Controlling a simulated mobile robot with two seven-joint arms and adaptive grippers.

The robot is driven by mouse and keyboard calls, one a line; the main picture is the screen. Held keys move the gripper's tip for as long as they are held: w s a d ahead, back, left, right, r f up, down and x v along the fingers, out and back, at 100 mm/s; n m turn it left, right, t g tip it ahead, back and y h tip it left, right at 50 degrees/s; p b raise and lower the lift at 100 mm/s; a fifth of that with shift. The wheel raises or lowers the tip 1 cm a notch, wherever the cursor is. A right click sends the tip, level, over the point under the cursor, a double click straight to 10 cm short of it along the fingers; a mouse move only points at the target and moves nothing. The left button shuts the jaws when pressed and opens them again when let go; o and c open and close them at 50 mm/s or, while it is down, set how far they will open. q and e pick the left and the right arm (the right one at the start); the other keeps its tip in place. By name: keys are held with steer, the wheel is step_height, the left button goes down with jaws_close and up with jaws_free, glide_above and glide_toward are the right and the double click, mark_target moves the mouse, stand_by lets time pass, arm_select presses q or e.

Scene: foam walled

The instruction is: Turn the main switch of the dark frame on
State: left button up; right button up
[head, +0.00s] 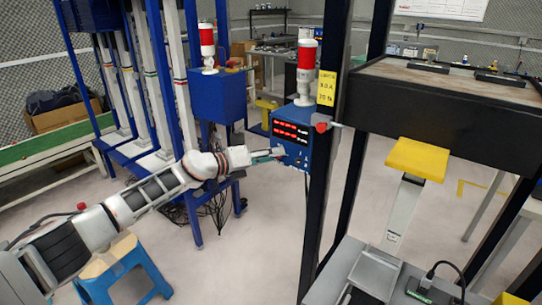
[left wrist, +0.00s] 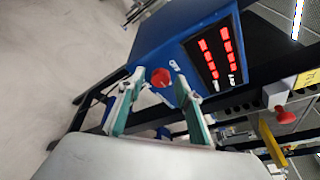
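The dark frame (head: 322,200) stands right of centre in the head view. A red knob with a grey lever (head: 322,127) sits on its near post, below a yellow label (head: 326,88). A red knob also shows at the right of the left wrist view (left wrist: 282,115). A blue box (head: 291,125) with red displays is behind the post. In the left wrist view, another red knob (left wrist: 161,77) is on the blue box's face. My left gripper (head: 278,152) is open before that box. Its fingers (left wrist: 160,72) appear either side of this knob; contact cannot be told. My right gripper is out of view.
A second blue box (head: 218,95) with a red beacon stands on the blue rack at left. A blue and beige stool (head: 118,265) is below my left arm. A yellow-topped stand (head: 415,157) is inside the dark frame. Pale floor between rack and frame is clear.

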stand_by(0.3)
arm_select(q)
steer(key=v, duration=1.2)
steer(key=shift+s+f, duration=0.1)
steer(key=s+d+f+n+t, duration=0.2)
steer(key=s+d+f+n, duration=0.2)
steer(key=s+f+n, duration=0.25)
steer(key=s+d+f+n+t, duration=0.2)
steer(key=s+d+f+n, duration=0.1)
steer(key=s+f+n, duration=0.4)
steer(key=s+a+f+n+g+y, duration=0.1)
steer(key=s+a+f+n+y, duration=0.2)
steer(key=s+a+f+n, duration=0.2)
steer(key=s+a+f+n+g+y, duration=0.1)
steer(key=s+a+f+n+y, duration=0.2)
steer(key=s+a+f+n, duration=0.3)
steer(key=s+a+f+n+y, duration=0.3)
steer(key=s+a+f+n, duration=0.3)
steer(key=s+f, duration=0.6)
steer(key=s+n, duration=0.2)
steer(key=shift+s+f+n+g, duration=0.3)
steer(key=shift+f+n+g, duration=0.05)
steer(key=shift+f+g, duration=0.05)
steer(key=shift+a, duration=0.1)
steer(key=shift+c, duration=1.3)
steer(key=shift+w, duration=0.1)
